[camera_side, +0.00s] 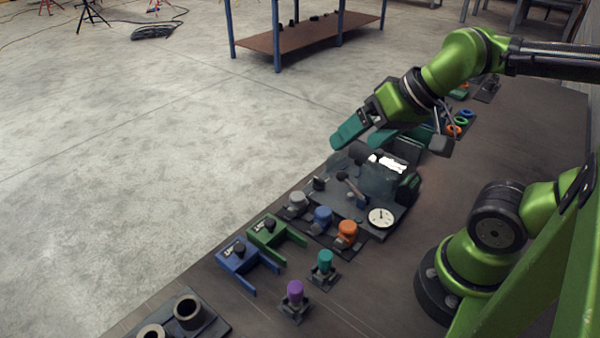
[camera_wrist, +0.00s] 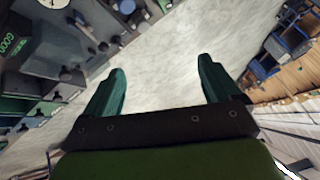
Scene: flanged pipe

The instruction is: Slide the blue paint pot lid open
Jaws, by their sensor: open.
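A small blue pot (camera_side: 323,215) stands in the side view between a grey pot (camera_side: 297,200) and an orange pot (camera_side: 347,231), all near the dark panel's lower left side. It looks like the blue paint pot, but it is too small there to tell its lid from its body or how the lid sits. My gripper (camera_side: 360,138) is above and behind the pots, over the far part of the bench. Its green fingers are wide apart with nothing between them; the wrist view shows the open gap (camera_wrist: 158,82) over bare floor.
A dial gauge (camera_side: 381,218) sits right of the pots. A blue bracket (camera_side: 238,255) and a green bracket (camera_side: 272,235) lie in front, with a teal-capped piece (camera_side: 325,262) and a purple-capped piece (camera_side: 295,293). Dark equipment (camera_side: 385,180) stands below my gripper. The bench's right side is mostly clear.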

